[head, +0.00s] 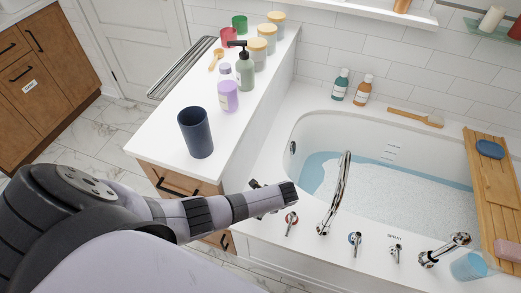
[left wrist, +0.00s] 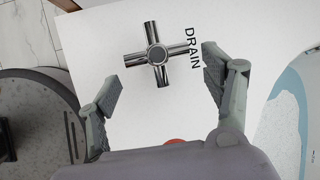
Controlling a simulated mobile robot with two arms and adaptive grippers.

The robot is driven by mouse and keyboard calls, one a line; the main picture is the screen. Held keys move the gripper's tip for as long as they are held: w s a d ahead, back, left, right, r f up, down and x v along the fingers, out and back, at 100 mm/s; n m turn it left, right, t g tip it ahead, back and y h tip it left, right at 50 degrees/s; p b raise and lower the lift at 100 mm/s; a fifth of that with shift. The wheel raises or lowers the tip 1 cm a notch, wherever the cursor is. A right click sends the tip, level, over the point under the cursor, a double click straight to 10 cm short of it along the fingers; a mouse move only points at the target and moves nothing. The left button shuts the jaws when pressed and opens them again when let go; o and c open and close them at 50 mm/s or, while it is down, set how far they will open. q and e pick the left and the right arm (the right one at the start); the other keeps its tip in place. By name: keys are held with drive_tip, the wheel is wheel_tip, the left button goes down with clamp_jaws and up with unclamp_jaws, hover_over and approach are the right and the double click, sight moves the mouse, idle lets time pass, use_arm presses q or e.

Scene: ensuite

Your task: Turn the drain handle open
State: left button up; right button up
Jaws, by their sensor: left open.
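The drain handle (left wrist: 157,54) is a chrome cross-shaped knob on the white tub deck, with the word DRAIN beside it in the left wrist view. My left gripper (left wrist: 161,70) is open, with one finger on each side of the handle. I see no clear contact between the fingers and the handle. In the head view my left arm reaches in from the left over the deck corner, and its end hides the drain handle. My right gripper is in neither view.
A red-capped handle (head: 291,219), a curved chrome spout (head: 337,195), a blue-capped handle (head: 354,240) and a SPRAY handle (head: 395,252) line the deck to the right. Foamy water (head: 400,195) fills the tub. A dark blue cup (head: 196,133) stands on the counter (head: 160,133).

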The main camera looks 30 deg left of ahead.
use_arm(q)
drive_tip(key=shift+x, duration=0.85)
